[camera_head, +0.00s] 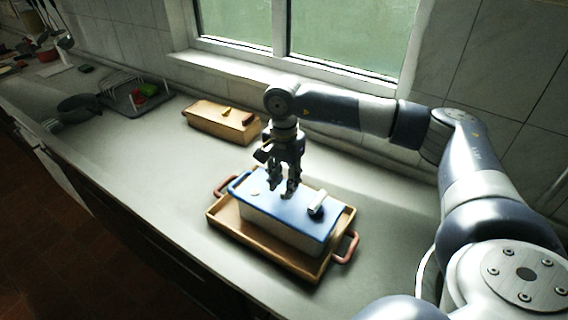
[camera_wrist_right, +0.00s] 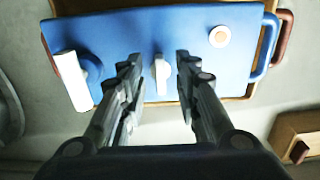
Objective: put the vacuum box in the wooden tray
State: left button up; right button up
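The vacuum box, with a blue lid (camera_head: 290,212) and a pale body, stands inside the wooden tray (camera_head: 258,252); the tray rim shows around it. The lid has a white-and-blue knob (camera_head: 316,205), a white round spot and a small white piece (camera_wrist_right: 162,76) near its middle. My right gripper (camera_head: 287,190) points down at the middle of the lid. In the right wrist view its fingers (camera_wrist_right: 158,80) are apart, on either side of the small white piece, with gaps to it. Whether the fingertips touch the lid is unclear. My left gripper is not in view.
A closed wooden box (camera_head: 222,121) stands behind left, near the window wall. A dark pan (camera_head: 78,106) and a dish rack (camera_head: 135,98) are farther left. The counter is clear left of the tray. Red tray handles (camera_head: 347,247) stick out at both ends.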

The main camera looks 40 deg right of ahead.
notch_tip(320, 180, up, 10)
jog(key=b, duration=0.2)
dwell(0.3)
